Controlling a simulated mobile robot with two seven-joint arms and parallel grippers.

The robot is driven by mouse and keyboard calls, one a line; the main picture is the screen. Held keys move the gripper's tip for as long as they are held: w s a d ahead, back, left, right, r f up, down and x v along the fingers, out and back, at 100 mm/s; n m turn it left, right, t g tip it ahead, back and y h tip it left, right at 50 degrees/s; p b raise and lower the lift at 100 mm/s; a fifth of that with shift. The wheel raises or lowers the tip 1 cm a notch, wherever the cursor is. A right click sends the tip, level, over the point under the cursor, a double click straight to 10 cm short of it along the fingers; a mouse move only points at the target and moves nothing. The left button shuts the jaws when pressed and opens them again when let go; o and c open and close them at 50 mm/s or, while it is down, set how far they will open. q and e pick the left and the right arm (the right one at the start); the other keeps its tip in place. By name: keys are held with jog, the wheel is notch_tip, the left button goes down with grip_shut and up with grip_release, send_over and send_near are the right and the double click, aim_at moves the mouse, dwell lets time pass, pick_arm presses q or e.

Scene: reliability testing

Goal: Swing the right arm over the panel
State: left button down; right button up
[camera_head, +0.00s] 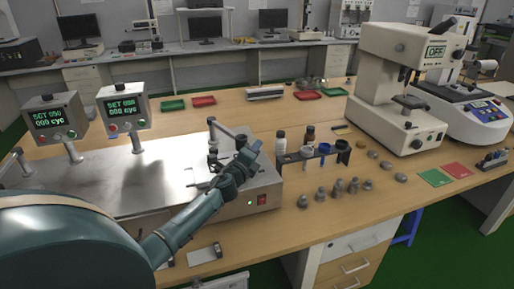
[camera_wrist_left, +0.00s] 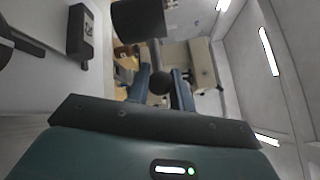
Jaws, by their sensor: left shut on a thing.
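The metal tester (camera_head: 100,180) has a bare steel top and two green-lit displays, the left one (camera_head: 55,118) and the right one (camera_head: 124,108), both reading SET 050, 000 cyc. The right arm (camera_head: 225,130) is a grey lever on a post at the right end of the tester. A light panel (camera_head: 203,176) is partly visible below it, mostly hidden by my gripper. My left gripper (camera_head: 247,155) is at the lever's end. In the left wrist view its blue fingers are shut on a dark round knob (camera_wrist_left: 160,82), below a dark cylinder (camera_wrist_left: 138,20). My right gripper is out of view.
Bottles (camera_head: 281,143) and a dark rack (camera_head: 312,160) stand right of the tester, with several metal weights (camera_head: 338,188) in front. A white microscope-like instrument (camera_head: 395,90) stands farther right. Red (camera_head: 203,101) and green (camera_head: 173,105) trays lie behind.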

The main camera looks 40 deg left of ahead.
pick_arm(q)
jog(key=shift+r, duration=0.1)
jog(key=c, duration=1.3)
grip_release()
jog(key=shift+o, duration=0.2)
jog(key=shift+s, duration=0.1)
jog(key=v, duration=1.3)
jog(key=shift+b, duration=0.3)
jog(key=shift+c, duration=0.4)
